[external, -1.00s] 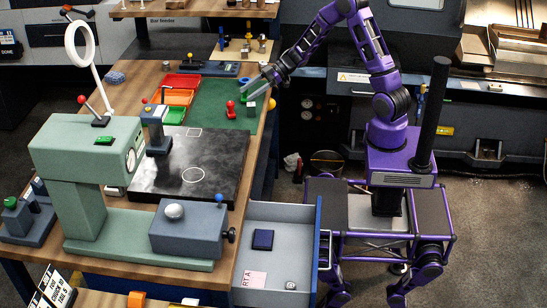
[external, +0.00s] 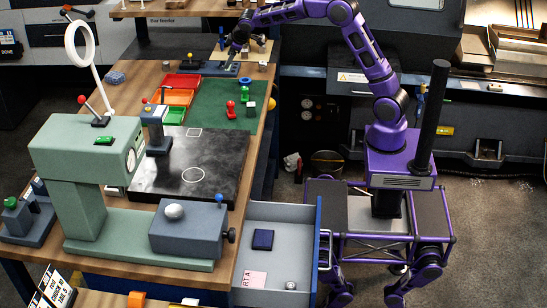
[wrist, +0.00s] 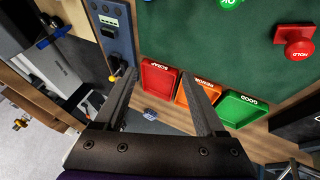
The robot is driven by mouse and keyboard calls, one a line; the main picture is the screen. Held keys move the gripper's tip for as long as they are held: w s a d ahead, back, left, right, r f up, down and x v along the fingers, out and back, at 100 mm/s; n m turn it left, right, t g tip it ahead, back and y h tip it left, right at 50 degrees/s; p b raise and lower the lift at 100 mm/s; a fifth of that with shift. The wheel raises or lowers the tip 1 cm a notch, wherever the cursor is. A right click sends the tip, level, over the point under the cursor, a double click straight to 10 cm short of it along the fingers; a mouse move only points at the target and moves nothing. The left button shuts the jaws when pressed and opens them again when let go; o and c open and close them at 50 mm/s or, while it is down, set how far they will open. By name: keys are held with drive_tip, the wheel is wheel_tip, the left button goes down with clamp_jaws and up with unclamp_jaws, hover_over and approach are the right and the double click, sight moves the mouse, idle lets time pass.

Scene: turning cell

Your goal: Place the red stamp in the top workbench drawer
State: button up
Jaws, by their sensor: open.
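The red stamp (external: 231,109) stands on the green mat (external: 212,116) on the workbench. In the wrist view the red stamp (wrist: 296,40) is at the upper right, with HOLD on it. The top workbench drawer (external: 272,215) is pulled open at the front right of the bench. It holds a dark blue box, a pink note and a small round object. My gripper (external: 230,64) is over the far end of the bench, behind and apart from the red stamp. In the wrist view my gripper (wrist: 156,75) is open with nothing between its fingers.
Red (external: 182,81), orange (external: 175,96) and green (external: 174,114) trays lie left of the mat. A green stamp (external: 251,104) stands beside the red stamp. A dark control box (external: 212,69) is near my gripper. A black plate and a green machine fill the nearer bench.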

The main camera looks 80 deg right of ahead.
drive_tip(key=s+a+r+n+g+y, duration=0.1)
drive_tip(key=s+a+r+g+y, duration=0.1)
drive_tip(key=a, duration=0.5)
drive_tip(key=s+a+r+n+g+y, duration=0.1)
drive_tip(key=s+a+r+g+y, duration=0.1)
drive_tip(key=a, duration=0.5)
drive_tip(key=b, duration=0.2)
approach(231, 102)
drive_tip(key=shift+y, duration=0.3)
drive_tip(key=f, duration=0.4)
drive_tip(key=w+f, duration=0.1)
drive_tip(key=f, duration=0.1)
drive_tip(key=shift+w+d+f, duration=0.1)
drive_tip(key=shift+d, duration=0.3)
drive_tip(key=shift+a+f, duration=0.2)
drive_tip(key=shift+f, duration=2.55)
clamp_jaws()
